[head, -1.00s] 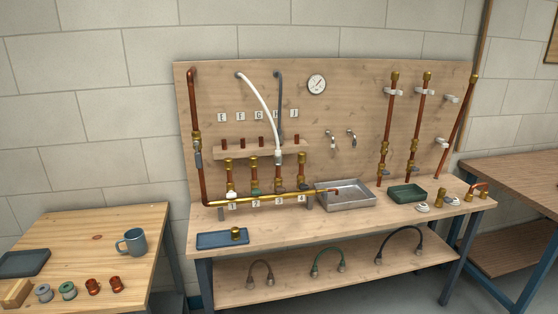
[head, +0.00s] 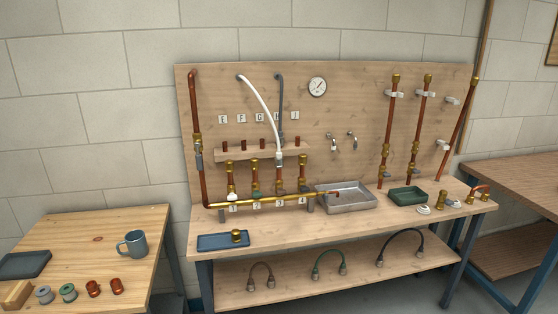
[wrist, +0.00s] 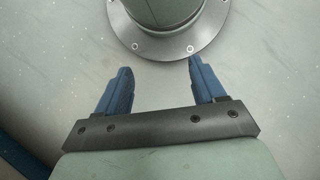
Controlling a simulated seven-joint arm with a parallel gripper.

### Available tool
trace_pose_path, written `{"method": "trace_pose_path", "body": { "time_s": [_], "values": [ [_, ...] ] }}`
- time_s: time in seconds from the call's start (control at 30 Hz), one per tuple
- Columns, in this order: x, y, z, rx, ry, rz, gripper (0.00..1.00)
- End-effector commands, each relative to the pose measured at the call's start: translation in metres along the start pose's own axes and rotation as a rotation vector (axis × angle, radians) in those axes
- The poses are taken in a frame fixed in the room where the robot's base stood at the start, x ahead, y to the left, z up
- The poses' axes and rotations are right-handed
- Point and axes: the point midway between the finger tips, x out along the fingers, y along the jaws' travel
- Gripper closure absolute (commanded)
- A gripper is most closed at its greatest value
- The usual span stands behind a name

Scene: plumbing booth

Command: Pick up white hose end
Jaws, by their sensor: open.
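The white hose (head: 261,103) hangs in the head view from the upper left part of the wooden back board. It curves down to the right to its end (head: 278,157), which has a metal-looking fitting at the small wooden shelf. I cannot tell whether the end rests on the shelf or in a holder. A grey hose (head: 280,105) hangs just behind and beside it. My gripper (wrist: 160,68) shows only in the wrist view, with two blue fingers wide apart and nothing between them. It is far from the hose; a round grey-green flanged base lies beyond the fingertips.
Below the hose end runs a brass and copper manifold (head: 265,201) with upright valves. A metal tray (head: 347,207) stands right of it, and a blue tray (head: 210,243) front left. A left side table holds a blue mug (head: 134,243). The bench's front middle is clear.

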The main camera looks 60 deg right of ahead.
Motion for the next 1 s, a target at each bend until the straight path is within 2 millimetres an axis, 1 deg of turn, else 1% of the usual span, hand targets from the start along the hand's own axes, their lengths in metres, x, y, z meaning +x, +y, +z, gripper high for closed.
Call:
{"method": "trace_pose_path", "body": {
  "time_s": [0.03, 0.17, 0.2, 0.27, 0.37, 0.47, 0.5, 0.57, 0.6, 0.67, 0.7, 0.77, 0.8, 0.87, 0.9, 0.97, 1.0],
  "values": [
    [-0.005, 0.012, -0.013, 0.029, 0.018, 0.0, 0.31],
    [-0.021, 0.045, -0.039, 0.104, 0.061, 0.009, 0.31],
    [-0.025, 0.057, -0.046, 0.127, 0.073, 0.013, 0.31],
    [-0.032, 0.074, -0.055, 0.162, 0.092, 0.018, 0.31],
    [-0.044, 0.106, -0.069, 0.222, 0.121, 0.03, 0.31],
    [-0.055, 0.14, -0.081, 0.284, 0.149, 0.042, 0.31],
    [-0.059, 0.154, -0.084, 0.309, 0.159, 0.048, 0.31],
    [-0.066, 0.176, -0.088, 0.347, 0.173, 0.056, 0.31],
    [-0.07, 0.192, -0.091, 0.373, 0.182, 0.063, 0.31],
    [-0.076, 0.215, -0.093, 0.412, 0.195, 0.073, 0.31],
    [-0.08, 0.231, -0.094, 0.438, 0.203, 0.08, 0.31],
    [-0.085, 0.255, -0.094, 0.477, 0.214, 0.091, 0.31],
    [-0.089, 0.271, -0.094, 0.503, 0.221, 0.098, 0.31],
    [-0.094, 0.296, -0.091, 0.544, 0.232, 0.111, 0.31],
    [-0.097, 0.313, -0.089, 0.571, 0.238, 0.119, 0.31],
    [-0.102, 0.339, -0.085, 0.611, 0.247, 0.132, 0.31],
    [-0.105, 0.356, -0.082, 0.638, 0.252, 0.142, 0.31]
  ]
}}
